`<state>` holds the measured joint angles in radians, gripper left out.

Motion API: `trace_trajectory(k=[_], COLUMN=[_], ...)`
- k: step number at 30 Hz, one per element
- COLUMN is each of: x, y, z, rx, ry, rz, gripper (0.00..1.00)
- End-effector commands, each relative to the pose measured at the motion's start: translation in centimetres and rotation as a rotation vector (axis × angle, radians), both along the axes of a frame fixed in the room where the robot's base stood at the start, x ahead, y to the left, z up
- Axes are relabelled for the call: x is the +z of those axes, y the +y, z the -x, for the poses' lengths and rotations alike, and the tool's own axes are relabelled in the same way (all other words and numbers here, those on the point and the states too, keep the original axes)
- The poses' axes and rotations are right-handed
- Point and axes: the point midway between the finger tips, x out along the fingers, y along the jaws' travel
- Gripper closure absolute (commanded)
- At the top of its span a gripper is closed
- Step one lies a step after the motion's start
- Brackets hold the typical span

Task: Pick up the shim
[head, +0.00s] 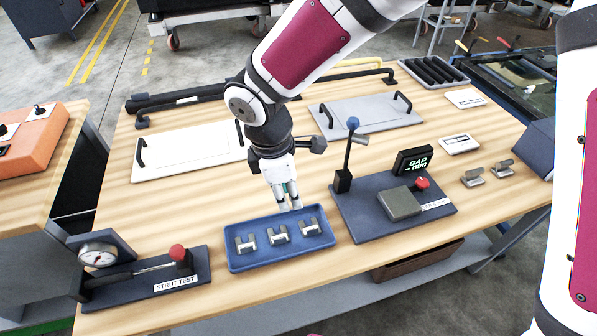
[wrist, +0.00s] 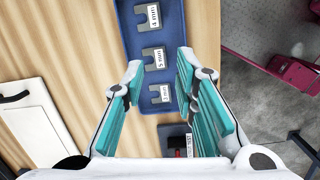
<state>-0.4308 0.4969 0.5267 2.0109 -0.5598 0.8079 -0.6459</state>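Three grey notched shims sit in a blue tray (head: 283,256) near the front edge of the wooden bench: a left one (head: 245,244), a middle one (head: 279,235) and a right one (head: 310,228). In the wrist view they lie in a column with white labels: the top one (wrist: 142,15) reads 4 mm, the middle one (wrist: 149,54) seems to read 5 mm, and the lowest one (wrist: 156,94) looks like 3 mm. My gripper (head: 289,206) is above the bench by the tray's back edge. In the wrist view its teal fingers (wrist: 160,68) are apart, with nothing between them.
A board with a GAP display (head: 414,161), a blue-knobbed lever and a red knob stands right of the tray. A strut test stand (head: 140,278) with a gauge is to the left. A white panel (head: 185,152) and a grey panel (head: 365,113) with handles lie behind.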

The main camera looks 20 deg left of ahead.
Motion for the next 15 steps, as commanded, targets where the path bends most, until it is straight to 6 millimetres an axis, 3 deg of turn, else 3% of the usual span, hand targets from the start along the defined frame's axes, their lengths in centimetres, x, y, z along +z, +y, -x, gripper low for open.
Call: trace_trajectory(k=[3,6,11,15], x=[-2.1,-3.0,-4.8,-7.4], y=[2.3,3.2,3.3,3.0], z=[1.2,1.7,1.8,1.7], rx=[0.1,0.142,0.155,0.153], ry=[0.038,0.052,0.058,0.059], rz=[-0.001,-0.001,0.0,0.0], gripper=[0.73,0.73,0.73,0.73])
